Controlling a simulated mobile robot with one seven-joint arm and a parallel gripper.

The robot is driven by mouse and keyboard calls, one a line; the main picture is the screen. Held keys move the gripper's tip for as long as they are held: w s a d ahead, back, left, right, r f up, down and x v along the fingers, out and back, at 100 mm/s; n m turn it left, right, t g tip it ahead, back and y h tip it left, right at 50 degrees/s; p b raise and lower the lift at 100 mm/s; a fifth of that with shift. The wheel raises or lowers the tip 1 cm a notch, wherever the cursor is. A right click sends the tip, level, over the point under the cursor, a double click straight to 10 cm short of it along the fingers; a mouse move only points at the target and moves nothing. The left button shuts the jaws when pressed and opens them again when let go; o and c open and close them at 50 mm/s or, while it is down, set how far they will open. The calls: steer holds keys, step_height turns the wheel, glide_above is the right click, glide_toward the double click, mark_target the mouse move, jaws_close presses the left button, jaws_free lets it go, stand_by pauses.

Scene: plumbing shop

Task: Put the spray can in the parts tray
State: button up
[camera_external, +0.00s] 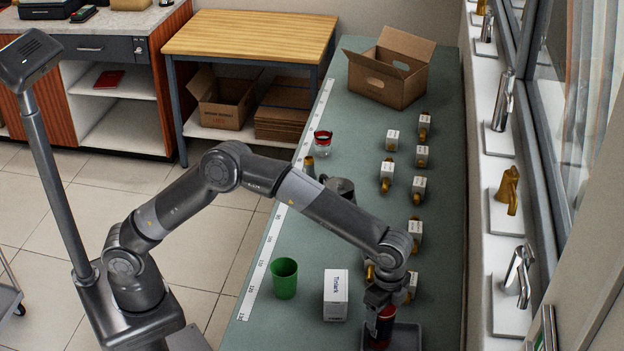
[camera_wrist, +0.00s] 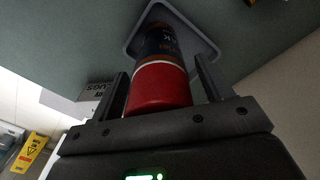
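The spray can (camera_wrist: 160,85) has a red end nearest my wrist and a dark, lettered body beyond it. It also shows in the external view (camera_external: 381,330), upright under my wrist. My gripper (camera_wrist: 163,68) points down with one finger on each side of the can. A thin gap seems to show at the right finger, so I cannot tell whether the fingers press on it. The grey parts tray (camera_wrist: 208,46) lies beneath the can; its rim also shows in the external view (camera_external: 416,338). The can's lower end is within the tray's outline; contact with the floor is unclear.
A white box (camera_external: 335,295) and a green cup (camera_external: 284,278) stand left of the tray on the green bench. Several brass fittings with white labels (camera_external: 419,188) run along the bench. An open cardboard box (camera_external: 391,75) is at the far end. Window-sill taps (camera_external: 518,275) line the right.

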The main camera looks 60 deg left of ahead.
steer(key=shift+r, duration=0.15)
step_height(320, 180, up, 11)
steer(key=shift+r, duration=0.55)
steer(key=shift+a+r, duration=0.15)
steer(key=shift+a, duration=0.1)
steer(key=s+a+r+n+t, duration=0.2)
steer(key=a+r+n, duration=0.15)
steer(key=a, duration=1.05)
steer(key=s+a+r+n+t, duration=0.1)
steer(key=a+r+n, duration=0.3)
steer(key=a, duration=1.1)
steer(key=s+a+f+n+t, duration=0.1)
steer(key=s+a+f+n, duration=0.3)
steer(key=s+a, duration=0.5)
steer(key=s+a+f+n+t, duration=0.1)
steer(key=s+a+f+n, duration=0.2)
steer(key=s+a, duration=0.6)
steer(key=a+n, duration=0.1)
steer(key=a, duration=0.3)
steer(key=shift+f+t, duration=0.3)
steer(key=shift+f, duration=0.1)
